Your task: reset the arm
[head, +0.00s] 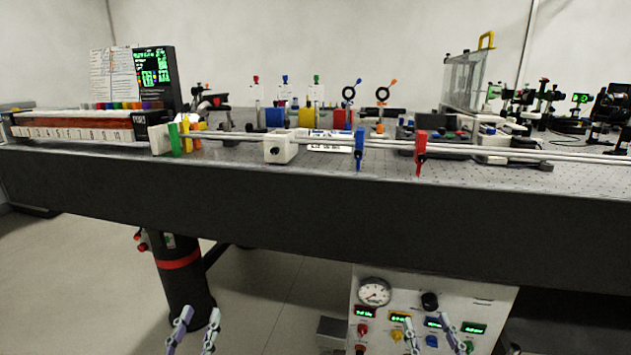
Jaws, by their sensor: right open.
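My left gripper (201,313) shows at the bottom edge of the head view, left of centre. Its two pale fingers point up, stand apart and hold nothing between them. My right gripper (425,320) shows at the bottom edge, right of centre. Its two fingers are also apart, with no object visible between them. Both grippers appear below the tabletop of the optical bench (300,222), and no contact with it is visible. Most of both arms is outside the view.
A control panel (388,296) with a gauge and knobs shows behind my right gripper. A dark bench leg (186,290) with a red band stands behind my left gripper. Rail-mounted blue (359,146) and red (421,150) pieces sit near the bench's front edge. Open floor (272,290) lies between.

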